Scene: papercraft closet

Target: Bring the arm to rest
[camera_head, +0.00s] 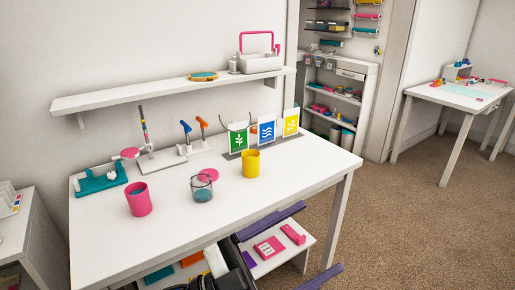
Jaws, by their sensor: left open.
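My left gripper (322,236) shows at the bottom of the head view, low in front of the white table (290,180). Its two long purple fingers are spread wide apart, and nothing is held between them. Part of the dark gripper body is cut off by the bottom edge. The fingers appear in front of the table's lower shelf (272,262); whether they touch it I cannot tell. My right gripper is not in view.
A wall shelf (150,95) hangs above. Brown carpet (410,235) lies open to the right, before a second table (458,97).

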